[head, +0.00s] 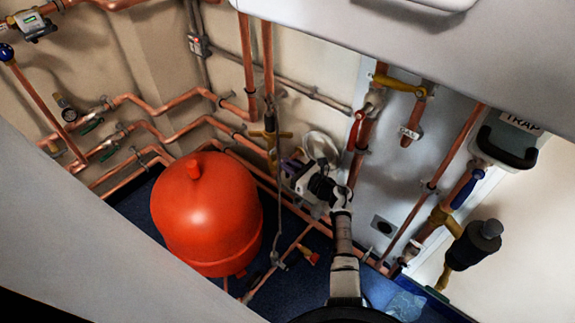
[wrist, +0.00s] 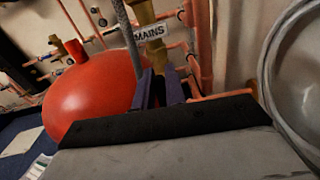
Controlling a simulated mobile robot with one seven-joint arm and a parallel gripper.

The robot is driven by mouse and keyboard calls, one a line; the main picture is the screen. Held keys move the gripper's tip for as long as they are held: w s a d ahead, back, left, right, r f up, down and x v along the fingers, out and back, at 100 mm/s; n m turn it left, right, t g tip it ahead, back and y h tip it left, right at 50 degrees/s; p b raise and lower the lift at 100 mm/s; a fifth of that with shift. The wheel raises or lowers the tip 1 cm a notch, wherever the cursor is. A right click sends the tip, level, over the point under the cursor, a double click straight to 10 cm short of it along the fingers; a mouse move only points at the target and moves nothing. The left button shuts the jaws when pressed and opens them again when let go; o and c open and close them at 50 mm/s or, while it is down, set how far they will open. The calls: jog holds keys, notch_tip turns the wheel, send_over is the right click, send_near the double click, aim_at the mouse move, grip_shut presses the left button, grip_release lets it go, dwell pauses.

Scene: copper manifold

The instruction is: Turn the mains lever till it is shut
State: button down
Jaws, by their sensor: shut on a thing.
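The brass mains valve (head: 270,135) stands on a vertical copper pipe right of the red tank. In the wrist view the brass body (wrist: 153,50) shows just beyond my fingertips, with a white tag reading MAINS (wrist: 149,32) on it. My gripper (head: 287,165) reaches in from the right and is at the valve's lower right side. In the wrist view its purple-blue fingers (wrist: 160,88) are shut on the mains lever. The lever itself is mostly hidden by the fingers, so its angle cannot be told.
A large red tank (head: 207,215) stands close left of my gripper. A grey braided hose (wrist: 130,38) hangs beside the fingers. Copper pipes (head: 250,65) run along the wall. A red-handled valve (head: 356,130) and a GAS tag (head: 409,133) are to the right.

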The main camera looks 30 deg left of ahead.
jog(key=m, duration=0.3)
jog(key=w+m, duration=0.1)
jog(key=m, duration=0.1)
jog(key=shift+w+d+f, duration=0.1)
jog(key=shift+f, duration=0.15)
jog(key=shift+w+d+f+m, duration=0.15)
jog(key=shift+f+m, duration=0.25)
jog(key=shift+m, duration=1.75)
jog(key=shift+w+a+f+m, duration=0.1)
jog(key=shift+w+f+m, duration=0.2)
jog(key=shift+m, duration=1.8)
jog(key=shift+w+d+f+m, duration=0.15)
jog(key=shift+f+m, duration=0.3)
jog(key=shift+m, duration=1.7)
jog(key=shift+a+f, duration=0.1)
jog(key=c, duration=1.5)
grip_release()
jog(key=shift+o, duration=0.2)
